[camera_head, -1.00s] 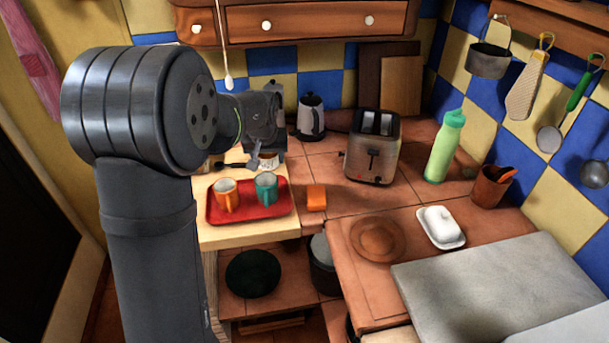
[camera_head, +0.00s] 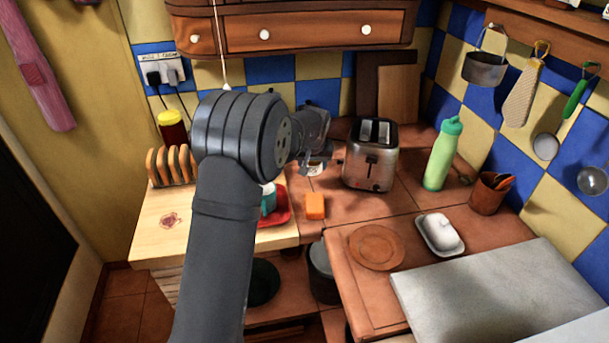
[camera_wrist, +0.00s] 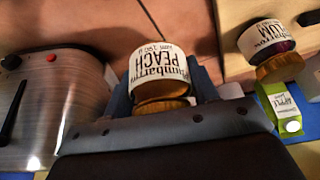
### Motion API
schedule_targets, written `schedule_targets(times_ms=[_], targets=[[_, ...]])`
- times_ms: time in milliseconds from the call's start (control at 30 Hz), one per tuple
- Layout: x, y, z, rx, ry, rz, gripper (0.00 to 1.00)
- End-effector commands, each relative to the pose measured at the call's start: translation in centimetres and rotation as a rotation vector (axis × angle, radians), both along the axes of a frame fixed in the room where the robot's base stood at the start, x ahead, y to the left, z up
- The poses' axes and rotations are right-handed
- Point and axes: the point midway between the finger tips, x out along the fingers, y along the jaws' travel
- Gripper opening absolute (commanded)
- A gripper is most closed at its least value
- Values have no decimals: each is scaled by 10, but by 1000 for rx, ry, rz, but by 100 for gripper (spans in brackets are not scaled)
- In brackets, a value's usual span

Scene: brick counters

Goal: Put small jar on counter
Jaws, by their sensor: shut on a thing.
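A small jar labelled peach (camera_wrist: 158,68), with a white label and an amber lid, sits between the fingers of my gripper (camera_wrist: 160,95) in the wrist view. My gripper is shut on it. In the head view the jar (camera_head: 315,169) shows partly under my gripper (camera_head: 318,158), left of the toaster. The tiled counter (camera_head: 345,205) lies beneath. I cannot tell whether the jar touches it. A second small jar, labelled plum (camera_wrist: 265,38), stands apart to the right in the wrist view; my arm hides that area in the head view.
The steel toaster (camera_head: 371,155) is close to my gripper's right. An orange block (camera_head: 315,206) lies in front. A red tray (camera_head: 284,214) with a teal mug (camera_head: 268,197) is partly hidden by my arm. A small green carton (camera_wrist: 281,107) stands near the plum jar. Bare tile lies before the toaster.

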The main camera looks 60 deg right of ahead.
Motion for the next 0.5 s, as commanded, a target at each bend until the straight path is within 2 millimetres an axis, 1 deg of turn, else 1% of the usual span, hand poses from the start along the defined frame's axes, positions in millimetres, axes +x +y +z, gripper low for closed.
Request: schedule_targets(times_ms=[33, 100, 200, 367, 500], targets=[[11, -1, -6, -1, 0, 4, 20], [21, -3, -12, -1, -1, 1, 20], [30, -4, -17, -3, -1, 1, 20], [33, -5, -25, -1, -1, -1, 20], [32, -4, -45, 0, 0, -1, 20]])
